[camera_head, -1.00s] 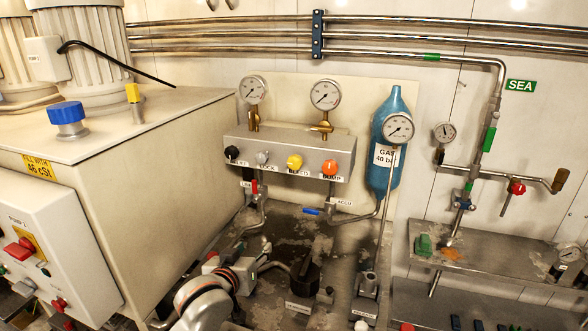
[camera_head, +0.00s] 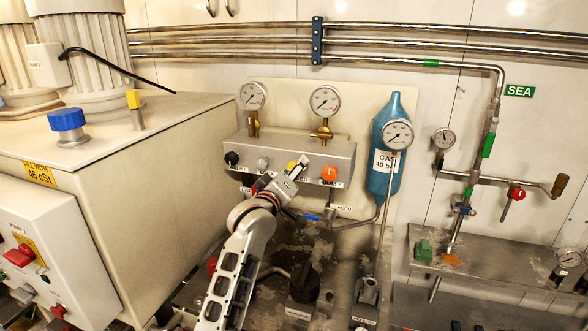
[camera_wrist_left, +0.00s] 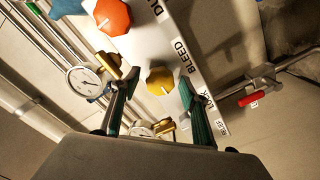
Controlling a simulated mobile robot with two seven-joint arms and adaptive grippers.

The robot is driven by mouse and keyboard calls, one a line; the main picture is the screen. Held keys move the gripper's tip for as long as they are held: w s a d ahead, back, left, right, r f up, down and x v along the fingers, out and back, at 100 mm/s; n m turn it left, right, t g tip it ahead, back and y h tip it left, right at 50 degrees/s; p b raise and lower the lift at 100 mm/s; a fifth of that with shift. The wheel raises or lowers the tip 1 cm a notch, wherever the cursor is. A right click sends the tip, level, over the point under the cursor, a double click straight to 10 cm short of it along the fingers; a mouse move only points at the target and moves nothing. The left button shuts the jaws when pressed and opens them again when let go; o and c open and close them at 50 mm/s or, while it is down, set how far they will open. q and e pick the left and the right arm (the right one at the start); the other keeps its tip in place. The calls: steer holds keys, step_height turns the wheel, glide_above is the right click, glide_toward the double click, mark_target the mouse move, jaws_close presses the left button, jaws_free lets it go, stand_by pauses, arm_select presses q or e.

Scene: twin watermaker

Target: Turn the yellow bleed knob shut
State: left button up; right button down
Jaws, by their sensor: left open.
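The yellow bleed knob (camera_head: 291,166) is on the front of the grey valve block (camera_head: 322,152), partly hidden by my gripper in the head view. In the left wrist view the yellow knob (camera_wrist_left: 160,80) shows whole, beside the label BLEED. My left gripper (camera_head: 297,168) is at the block front, just before the knob. In the wrist view its two green-padded fingers (camera_wrist_left: 157,84) are open, one on each side of the knob, with gaps visible. Contact cannot be seen. My right gripper is not in view.
An orange knob (camera_head: 329,174) is close on the right; a grey knob (camera_head: 262,162) and black knob (camera_head: 232,158) are on the left. Two gauges (camera_head: 325,100) stand above the block. A blue gas bottle (camera_head: 384,165) is to the right. A red-handled valve (camera_wrist_left: 251,98) shows below the block.

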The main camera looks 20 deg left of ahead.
arm_select(q)
steer(key=shift+w, duration=0.55)
steer(key=c, duration=1.1)
